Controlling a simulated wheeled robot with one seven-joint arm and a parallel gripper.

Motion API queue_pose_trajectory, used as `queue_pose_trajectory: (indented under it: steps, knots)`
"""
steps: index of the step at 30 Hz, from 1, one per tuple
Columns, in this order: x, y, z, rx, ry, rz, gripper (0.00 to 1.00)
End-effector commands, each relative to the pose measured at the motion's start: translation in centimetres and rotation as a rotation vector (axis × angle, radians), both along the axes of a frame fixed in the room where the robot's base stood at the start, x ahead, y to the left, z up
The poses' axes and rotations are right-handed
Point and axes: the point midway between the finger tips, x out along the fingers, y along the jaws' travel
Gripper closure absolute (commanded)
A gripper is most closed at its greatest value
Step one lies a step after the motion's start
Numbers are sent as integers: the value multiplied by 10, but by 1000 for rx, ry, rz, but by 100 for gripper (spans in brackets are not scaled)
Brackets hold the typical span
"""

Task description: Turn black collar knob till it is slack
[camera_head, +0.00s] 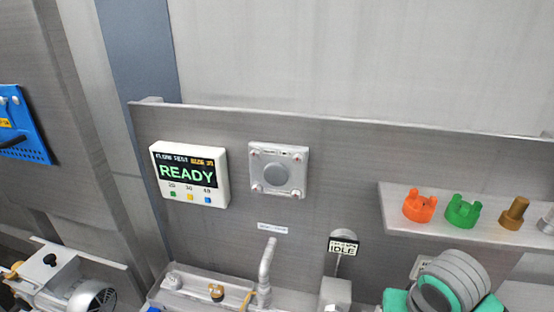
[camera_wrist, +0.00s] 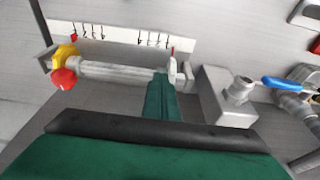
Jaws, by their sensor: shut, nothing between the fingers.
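A small black knob (camera_head: 50,259) stands on top of a light grey machine (camera_head: 40,279) at the lower left of the head view. I cannot tell whether it is the collar knob. No black knob shows clearly in the wrist view. My green gripper (camera_wrist: 160,76) is shut and empty in the wrist view. Its fingertips overlap a grey tube (camera_wrist: 115,71) in the picture; I cannot tell whether they touch it. The tube carries a yellow knob (camera_wrist: 66,54) and a red knob (camera_wrist: 63,79) at its left end. My gripper's fingers are not visible in the head view.
A white scale plate (camera_wrist: 120,36) is behind the tube. A grey block (camera_wrist: 228,98) and a blue-handled valve (camera_wrist: 284,83) stand to its right. The wall display (camera_head: 188,174) reads READY. A shelf (camera_head: 450,230) at right holds orange, green and brown parts.

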Motion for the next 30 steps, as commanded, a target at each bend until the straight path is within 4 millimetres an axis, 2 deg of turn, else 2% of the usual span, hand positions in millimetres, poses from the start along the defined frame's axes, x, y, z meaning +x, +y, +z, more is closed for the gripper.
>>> queue_pose_trajectory:
  steps: [14,24,30]
  knots:
    - [2,1,1,1,-5,0,100]
    - [-5,4,1,0,-4,-2,100]
    - [-5,4,15,0,-3,0,100]
